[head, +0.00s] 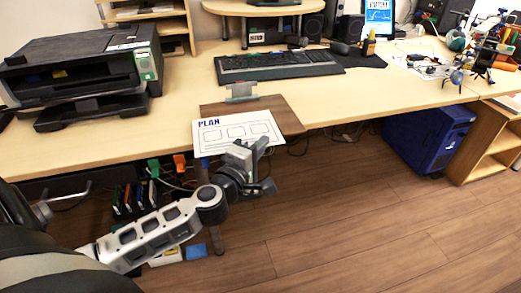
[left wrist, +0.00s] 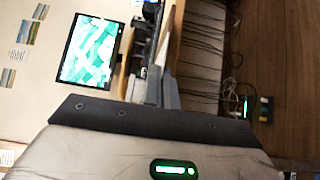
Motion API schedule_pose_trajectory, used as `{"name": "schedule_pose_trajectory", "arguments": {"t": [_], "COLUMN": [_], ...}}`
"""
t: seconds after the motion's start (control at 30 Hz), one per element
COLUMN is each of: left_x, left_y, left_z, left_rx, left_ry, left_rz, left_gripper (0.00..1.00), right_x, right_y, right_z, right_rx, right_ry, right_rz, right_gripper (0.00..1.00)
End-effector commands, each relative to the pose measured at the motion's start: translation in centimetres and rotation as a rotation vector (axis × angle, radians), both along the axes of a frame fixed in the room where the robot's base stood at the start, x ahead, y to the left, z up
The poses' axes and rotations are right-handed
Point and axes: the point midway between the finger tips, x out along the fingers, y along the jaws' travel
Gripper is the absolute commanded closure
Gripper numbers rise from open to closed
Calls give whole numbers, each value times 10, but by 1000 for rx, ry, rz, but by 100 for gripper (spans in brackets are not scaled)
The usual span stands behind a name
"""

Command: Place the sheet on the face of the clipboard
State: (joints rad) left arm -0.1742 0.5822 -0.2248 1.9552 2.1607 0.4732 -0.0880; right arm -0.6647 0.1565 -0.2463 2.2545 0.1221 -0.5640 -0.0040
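The white sheet (head: 237,131), printed PLAN with several boxes, is over the lower left part of the brown clipboard (head: 270,106) and reaches past its left edge. The clipboard lies at the table's front edge, with its metal clip (head: 240,91) at the far end. My left gripper (head: 257,150) is at the sheet's near edge. In the left wrist view its fingers (left wrist: 164,92) are close together with a thin pale edge between them, apparently the sheet. Whether the sheet touches the board cannot be told. My right gripper is not in view.
A keyboard (head: 278,66) lies behind the clipboard. A black printer (head: 80,72) stands at the left. A blue computer case (head: 430,135) is under the table. The tabletop (head: 370,95) right of the clipboard is clear. A monitor (left wrist: 90,50) shows in the left wrist view.

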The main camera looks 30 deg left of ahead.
Motion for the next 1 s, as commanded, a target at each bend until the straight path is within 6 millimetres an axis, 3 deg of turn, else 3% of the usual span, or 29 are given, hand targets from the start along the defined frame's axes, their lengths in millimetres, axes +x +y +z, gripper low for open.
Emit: {"name": "schedule_pose_trajectory", "arguments": {"t": [0.23, 0.33, 0.67, 0.83, 1.0], "left_x": [0, 0, 0, -22, -59], "left_y": [0, 0, 0, -2, -5], "left_z": [-2, -1, 3, 0, -1], "left_rx": [0, 0, 0, 0, 0], "left_ry": [1, 0, -1, 5, 6], "left_rz": [0, 0, 0, -1, 0], "left_gripper": [100, 77, 77, 77, 77], "right_x": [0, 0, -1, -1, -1], "right_y": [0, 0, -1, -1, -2], "right_z": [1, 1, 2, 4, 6], "right_rx": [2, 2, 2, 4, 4], "right_ry": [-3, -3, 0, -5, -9], "right_rz": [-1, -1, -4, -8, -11], "right_gripper": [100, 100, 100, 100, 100]}}
